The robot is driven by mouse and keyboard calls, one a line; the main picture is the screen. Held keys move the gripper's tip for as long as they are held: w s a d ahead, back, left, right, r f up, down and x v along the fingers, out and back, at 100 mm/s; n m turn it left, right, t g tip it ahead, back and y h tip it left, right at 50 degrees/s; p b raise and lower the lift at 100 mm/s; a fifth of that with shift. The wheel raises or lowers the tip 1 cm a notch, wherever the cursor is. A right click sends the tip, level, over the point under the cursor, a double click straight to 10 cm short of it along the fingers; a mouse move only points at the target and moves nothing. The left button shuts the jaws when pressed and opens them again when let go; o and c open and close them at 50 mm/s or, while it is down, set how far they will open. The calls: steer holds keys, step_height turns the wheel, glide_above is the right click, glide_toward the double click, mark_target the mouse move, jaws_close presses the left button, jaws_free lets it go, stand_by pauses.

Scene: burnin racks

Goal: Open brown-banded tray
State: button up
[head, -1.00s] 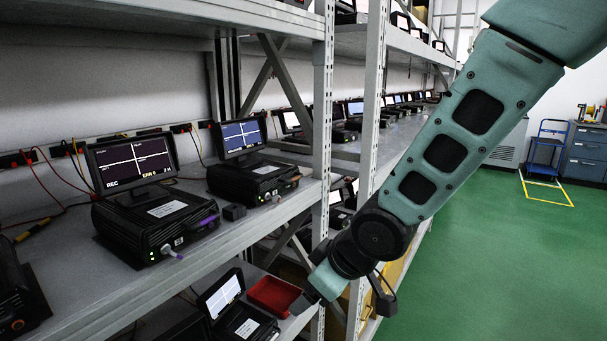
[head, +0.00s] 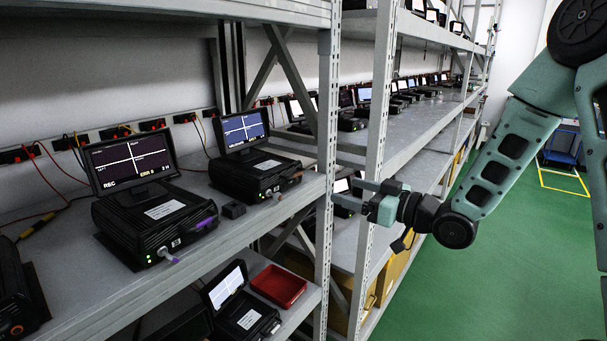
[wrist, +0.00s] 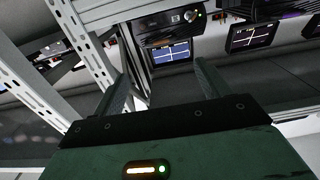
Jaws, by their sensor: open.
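A black tester with a blue screen (head: 244,130) stands on the middle shelf. A small brownish band (head: 291,181) shows at the right of its front, beside a grey knob; its tray looks shut, though detail is small. The tester to its left has a purple band (head: 206,222). My gripper (head: 352,193) is open and empty, to the right of the blue-screen tester and beyond the front rack post, apart from the band. In the wrist view the fingers (wrist: 166,88) are spread, with the blue-screen tester (wrist: 165,22) upside down beyond them.
A perforated rack post (head: 328,130) stands between the tester and my gripper. A small black block (head: 233,210) sits on the shelf edge. A red bin (head: 278,286) and a white-screen tester (head: 228,288) are on the lower shelf.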

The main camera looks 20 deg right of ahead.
steer(key=p+x, duration=0.3)
steer(key=x, duration=1.1)
